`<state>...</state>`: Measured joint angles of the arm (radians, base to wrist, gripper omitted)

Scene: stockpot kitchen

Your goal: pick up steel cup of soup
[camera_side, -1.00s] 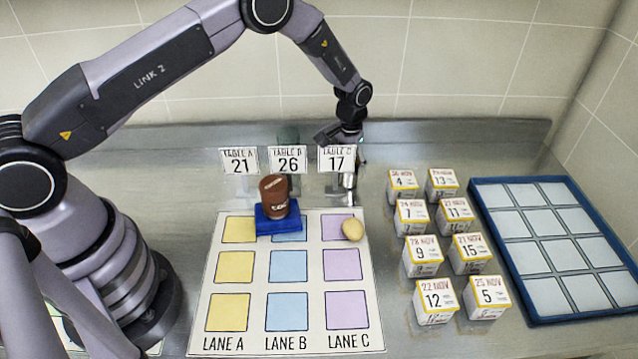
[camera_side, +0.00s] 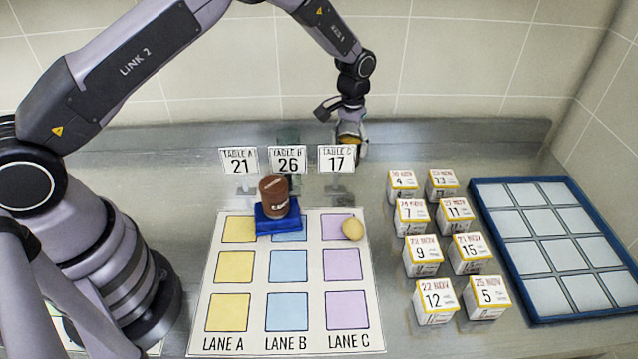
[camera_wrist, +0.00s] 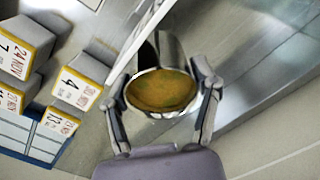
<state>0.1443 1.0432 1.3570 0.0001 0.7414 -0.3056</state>
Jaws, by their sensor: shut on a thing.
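The steel cup of soup (camera_wrist: 162,92) sits between my two fingers in the wrist view, with orange-green soup showing inside its rim. My gripper (camera_wrist: 163,100) is shut on the cup from both sides. In the side view my gripper (camera_side: 347,132) is above and behind the TABLE C 17 card, and the cup (camera_side: 350,135) hangs below it, partly hidden by the card. The cup appears raised above the steel counter; the gap is hard to judge.
Three table cards, including TABLE C 17 (camera_side: 336,158), stand behind the lane mat (camera_side: 207,300). A brown jar (camera_side: 275,197) on a blue block (camera_side: 278,222) and a round yellowish item (camera_side: 352,230) rest there. Several dated boxes (camera_side: 433,300) and a blue-rimmed tray (camera_side: 545,318) are right.

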